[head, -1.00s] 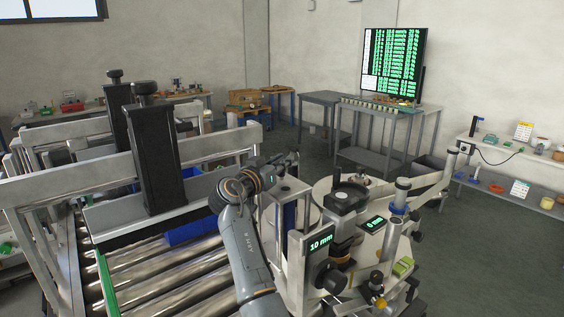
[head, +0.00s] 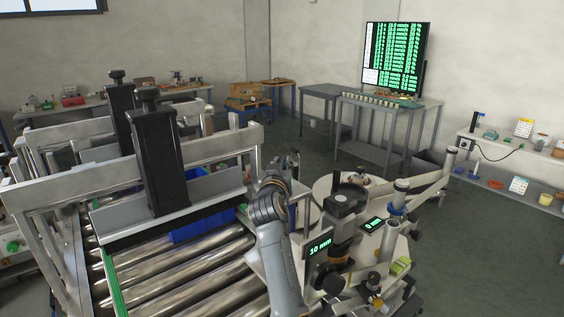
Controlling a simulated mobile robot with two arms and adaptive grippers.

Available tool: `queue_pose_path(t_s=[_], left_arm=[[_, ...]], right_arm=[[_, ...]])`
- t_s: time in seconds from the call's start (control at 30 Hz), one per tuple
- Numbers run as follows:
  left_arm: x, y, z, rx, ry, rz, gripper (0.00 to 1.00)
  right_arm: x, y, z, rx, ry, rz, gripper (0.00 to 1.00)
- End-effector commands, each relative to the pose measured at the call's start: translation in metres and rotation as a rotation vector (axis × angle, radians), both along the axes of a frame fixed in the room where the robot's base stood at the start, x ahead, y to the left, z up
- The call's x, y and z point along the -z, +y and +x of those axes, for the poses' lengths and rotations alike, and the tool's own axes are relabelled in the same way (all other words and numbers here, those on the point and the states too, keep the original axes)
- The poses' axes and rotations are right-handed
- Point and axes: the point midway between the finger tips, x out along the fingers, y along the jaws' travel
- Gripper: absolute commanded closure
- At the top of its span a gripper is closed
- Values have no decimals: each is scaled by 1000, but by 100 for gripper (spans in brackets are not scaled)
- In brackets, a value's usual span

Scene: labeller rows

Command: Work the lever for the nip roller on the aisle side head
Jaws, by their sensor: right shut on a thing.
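The labeller head (head: 345,235) stands right of the roller conveyor, with a "10 mm" display (head: 319,246), a "0 mm" display (head: 372,224), dark knobs and a pale round disc. My right arm comes up from the bottom middle, left of these displays. Its gripper (head: 288,160) is at the far left part of the head, small and dark in the picture. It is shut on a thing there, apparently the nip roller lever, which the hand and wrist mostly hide. My left gripper is not in view.
The roller conveyor (head: 205,265) carries a blue bin (head: 203,222) beneath a black column (head: 159,160) on a grey crossbar. Grey tables and a screen (head: 395,55) stand behind. A shelf is at the right. The floor between head and shelf is clear.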

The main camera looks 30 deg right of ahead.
Motion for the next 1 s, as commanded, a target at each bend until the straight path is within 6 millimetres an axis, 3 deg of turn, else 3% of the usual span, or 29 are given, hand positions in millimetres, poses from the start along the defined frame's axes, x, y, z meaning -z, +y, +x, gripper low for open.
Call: queue_pose_path(t_s=[0.13,0.17,0.27,0.67,1.0], left_arm=[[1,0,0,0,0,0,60],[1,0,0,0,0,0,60],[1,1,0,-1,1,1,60],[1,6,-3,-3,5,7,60],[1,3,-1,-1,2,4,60]], right_arm=[[0,0,0,1,-1,-1,100],[0,0,0,1,-1,-1,76],[0,0,0,2,-1,-1,57],[0,6,-5,0,-1,2,57],[1,40,-46,0,0,1,57]])
